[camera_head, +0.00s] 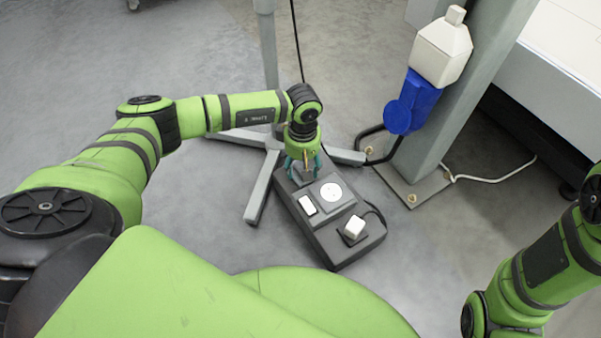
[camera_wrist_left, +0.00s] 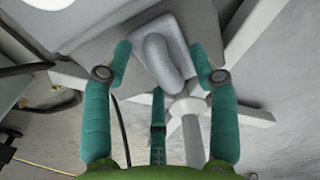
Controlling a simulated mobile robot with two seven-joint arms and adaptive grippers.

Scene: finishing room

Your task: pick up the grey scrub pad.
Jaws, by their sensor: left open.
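The grey scrub pad (camera_wrist_left: 169,68) has a raised, rounded grip on top and lies at the far end of a low dark grey bench (camera_head: 335,248). My left gripper (camera_head: 302,161) points down over that end. In the left wrist view its teal fingers are apart, with two fingertips on either side of the pad's grip and a third finger below it. I cannot tell whether any finger touches the pad. In the head view the fingers hide most of the pad. My right arm is at the right edge, its gripper out of the picture.
On the bench are a white disc (camera_head: 331,192), a white rectangular piece (camera_head: 308,206) and a white block (camera_head: 354,227). A grey stand with splayed legs (camera_head: 258,196) is beside the bench. A pillar (camera_head: 451,120) with a blue and white dispenser (camera_head: 411,103) stands at right.

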